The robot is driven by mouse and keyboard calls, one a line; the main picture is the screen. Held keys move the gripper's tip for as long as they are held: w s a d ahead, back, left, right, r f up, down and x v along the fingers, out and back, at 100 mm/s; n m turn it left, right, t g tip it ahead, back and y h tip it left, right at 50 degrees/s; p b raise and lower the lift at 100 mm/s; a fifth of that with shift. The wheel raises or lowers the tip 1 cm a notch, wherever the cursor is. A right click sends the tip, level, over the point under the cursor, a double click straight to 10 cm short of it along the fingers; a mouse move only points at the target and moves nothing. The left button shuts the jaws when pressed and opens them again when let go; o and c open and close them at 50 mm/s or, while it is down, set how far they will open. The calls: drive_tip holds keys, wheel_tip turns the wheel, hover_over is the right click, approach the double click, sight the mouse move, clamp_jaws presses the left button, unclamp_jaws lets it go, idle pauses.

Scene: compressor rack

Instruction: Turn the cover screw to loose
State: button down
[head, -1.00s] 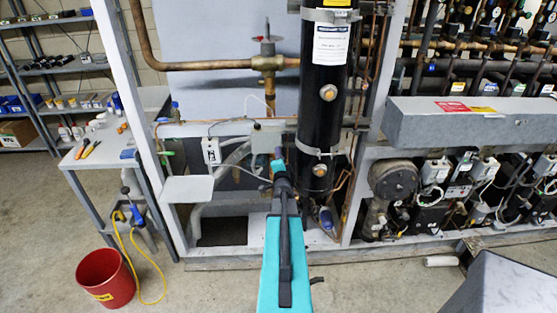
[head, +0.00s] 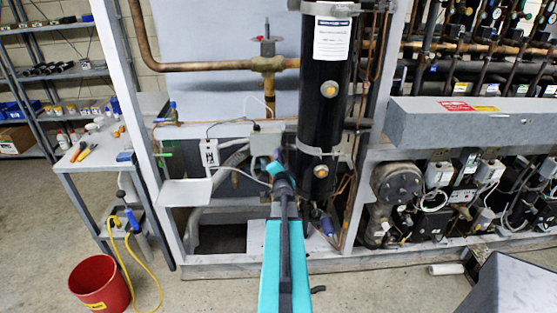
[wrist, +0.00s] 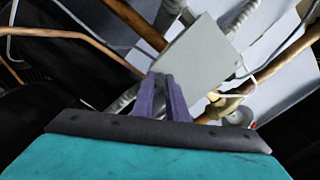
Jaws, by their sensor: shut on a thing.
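A small grey box (head: 264,144) with a cover sits on the frame, left of the black vertical tank; it also shows in the wrist view (wrist: 200,58). My gripper (wrist: 163,78) has its two purple fingers close together at the box's lower edge. In the head view my gripper (head: 278,156) reaches up to the box's right side. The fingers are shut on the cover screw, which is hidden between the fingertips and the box. I cannot see which way the screw is turned.
The black tank (head: 323,100) stands close to the right of my arm. Copper pipes and a valve (head: 267,65) are above the box. A grey shelf plate (head: 184,192) juts out at left. A red bucket (head: 101,286) and yellow cord are on the floor.

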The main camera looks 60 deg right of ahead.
drive_tip(key=shift+f, duration=0.1)
drive_tip(key=c, duration=1.7)
unclamp_jaws()
drive_tip(key=shift+c, duration=0.2)
drive_tip(key=v, duration=0.8)
drive_tip(key=shift+s+a+r, duration=0.2)
drive_tip(key=shift+a, duration=0.1)
drive_tip(key=p+v, duration=0.1)
drive_tip(key=p, duration=0.3)
drive_tip(key=shift+s+a+p, duration=0.15)
drive_tip(key=shift+a+p, duration=0.05)
drive_tip(key=shift+p, duration=0.1)
